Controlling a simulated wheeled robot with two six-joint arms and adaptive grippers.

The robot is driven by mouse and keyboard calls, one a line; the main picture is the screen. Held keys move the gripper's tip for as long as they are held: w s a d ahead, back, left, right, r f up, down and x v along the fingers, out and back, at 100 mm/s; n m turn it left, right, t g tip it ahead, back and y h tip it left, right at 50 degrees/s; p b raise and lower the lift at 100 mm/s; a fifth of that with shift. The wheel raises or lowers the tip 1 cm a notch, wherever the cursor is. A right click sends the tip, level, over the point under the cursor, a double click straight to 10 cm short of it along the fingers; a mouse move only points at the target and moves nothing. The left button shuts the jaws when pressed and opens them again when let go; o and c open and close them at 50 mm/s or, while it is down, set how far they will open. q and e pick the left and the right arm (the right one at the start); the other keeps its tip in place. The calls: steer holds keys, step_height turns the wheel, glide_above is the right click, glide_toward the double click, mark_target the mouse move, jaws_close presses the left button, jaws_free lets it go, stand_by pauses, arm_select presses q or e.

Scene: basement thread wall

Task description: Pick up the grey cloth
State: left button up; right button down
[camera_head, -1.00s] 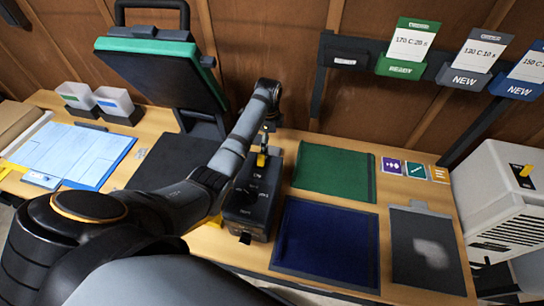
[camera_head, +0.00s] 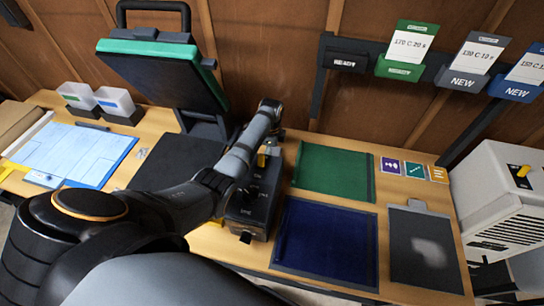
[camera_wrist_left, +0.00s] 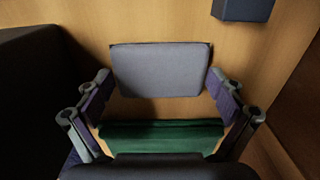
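The grey cloth (camera_wrist_left: 160,72) shows in the left wrist view as a flat, rounded light-grey rectangle on the wooden table, between the spread fingers. A green folded strip (camera_wrist_left: 160,132) lies nearer the palm, across the space between the fingers. My left gripper (camera_wrist_left: 159,82) is open, its dark, purple-padded fingers on either side of the cloth; I cannot tell whether they touch it. My right gripper is not in view.
A press with a raised green-edged lid (camera_head: 165,70) stands left of the arm. A green mat (camera_head: 335,172), a blue mat (camera_head: 328,240) and a dark grey mat (camera_head: 428,250) lie to the right. A white machine (camera_head: 500,200) stands far right. The wooden wall (camera_head: 270,50) is close behind.

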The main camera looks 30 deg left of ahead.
arm_select(q)
steer(key=shift+c, duration=1)
step_height(320, 180, up, 10)
steer(key=shift+b, duration=0.4)
